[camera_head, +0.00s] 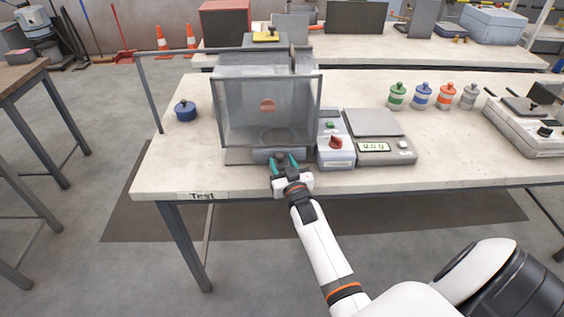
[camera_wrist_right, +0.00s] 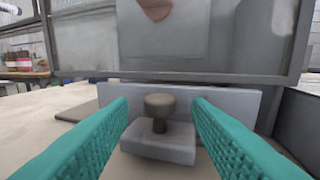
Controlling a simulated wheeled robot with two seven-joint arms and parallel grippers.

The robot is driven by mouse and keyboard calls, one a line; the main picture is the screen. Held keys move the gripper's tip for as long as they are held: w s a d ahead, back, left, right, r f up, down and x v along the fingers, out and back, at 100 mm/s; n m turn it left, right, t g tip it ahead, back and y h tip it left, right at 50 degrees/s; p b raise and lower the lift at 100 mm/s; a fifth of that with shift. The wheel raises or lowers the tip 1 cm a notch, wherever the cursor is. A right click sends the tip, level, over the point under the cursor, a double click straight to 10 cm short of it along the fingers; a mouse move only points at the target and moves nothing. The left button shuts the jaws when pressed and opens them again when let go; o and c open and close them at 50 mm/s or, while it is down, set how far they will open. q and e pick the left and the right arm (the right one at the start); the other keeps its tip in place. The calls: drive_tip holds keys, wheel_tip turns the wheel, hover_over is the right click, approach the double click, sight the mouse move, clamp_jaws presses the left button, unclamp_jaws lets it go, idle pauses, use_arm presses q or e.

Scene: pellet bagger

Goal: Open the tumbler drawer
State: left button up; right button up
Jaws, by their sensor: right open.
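The tumbler machine (camera_head: 235,110) stands on the bench with a clear guard box at its front. Low at its front is the grey drawer (camera_head: 262,155), flush under the guard; its front panel also shows in the right wrist view (camera_wrist_right: 235,102). The fingers do not touch the knob. My left gripper is not in view.
A control box with a red knob (camera_head: 335,142) and a scale (camera_head: 375,130) stand right of the machine. A blue lidded pot (camera_head: 185,111) is at left. Several colored jars (camera_head: 422,95) stand further right.

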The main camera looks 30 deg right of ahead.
drive_tip(key=shift+w+d, duration=0.1)
drive_tip(key=shift+w, duration=0.2)
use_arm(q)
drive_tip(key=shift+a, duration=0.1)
use_arm(e)
clamp_jaws()
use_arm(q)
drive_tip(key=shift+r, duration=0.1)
use_arm(e)
drive_tip(key=shift+s, duration=0.15)
